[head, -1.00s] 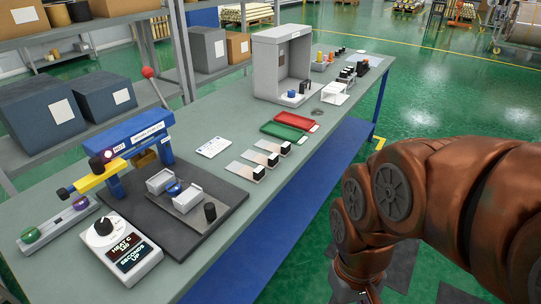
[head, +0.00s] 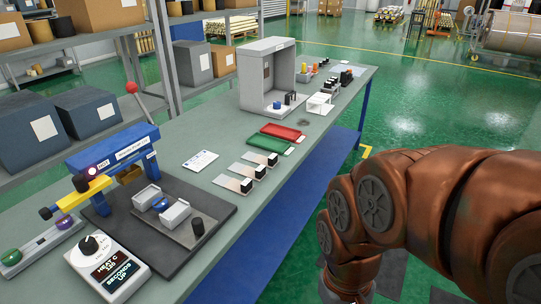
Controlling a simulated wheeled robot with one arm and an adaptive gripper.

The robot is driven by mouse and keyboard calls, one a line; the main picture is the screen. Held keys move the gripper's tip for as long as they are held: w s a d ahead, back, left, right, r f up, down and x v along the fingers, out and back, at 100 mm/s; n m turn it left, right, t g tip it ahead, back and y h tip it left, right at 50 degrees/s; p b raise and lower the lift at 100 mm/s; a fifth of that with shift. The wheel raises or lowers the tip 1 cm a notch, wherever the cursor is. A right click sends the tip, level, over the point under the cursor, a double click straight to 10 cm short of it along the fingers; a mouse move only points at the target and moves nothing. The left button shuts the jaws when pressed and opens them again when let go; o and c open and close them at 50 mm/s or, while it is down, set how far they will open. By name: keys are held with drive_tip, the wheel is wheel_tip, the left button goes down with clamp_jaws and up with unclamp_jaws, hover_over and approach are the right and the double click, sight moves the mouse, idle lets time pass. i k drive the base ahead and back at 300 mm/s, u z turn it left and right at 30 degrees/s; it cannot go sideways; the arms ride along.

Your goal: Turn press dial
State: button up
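The press dial (head: 89,244) is a black round knob with a white mark, on a pale control box (head: 122,289) at the bench's near left. The box has dark displays reading "HEAT C" and "SECONDS UP"; the number under the first is too small to read surely. The blue press (head: 112,152) stands just behind it, with a red-ball lever (head: 132,88) and a lit lamp marked "HOT". My brown arm fills the right side, apart from the bench. My gripper is not clearly visible; the arm's lower end runs to the bottom of the picture.
A dark mat (head: 226,211) with a metal fixture (head: 173,219) lies beside the dial box. Cards, a red tray (head: 274,141), a green tray (head: 282,130) and a grey booth (head: 247,79) stand farther along the bench. Shelves with boxes line the left. Green floor is open at right.

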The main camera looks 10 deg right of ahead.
sight(89, 246)
drive_tip(key=u, duration=1.45)
drive_tip(key=k, duration=0.55)
drive_tip(key=z, duration=0.7)
drive_tip(key=i, duration=1.05)
drive_tip(key=z, duration=0.2)
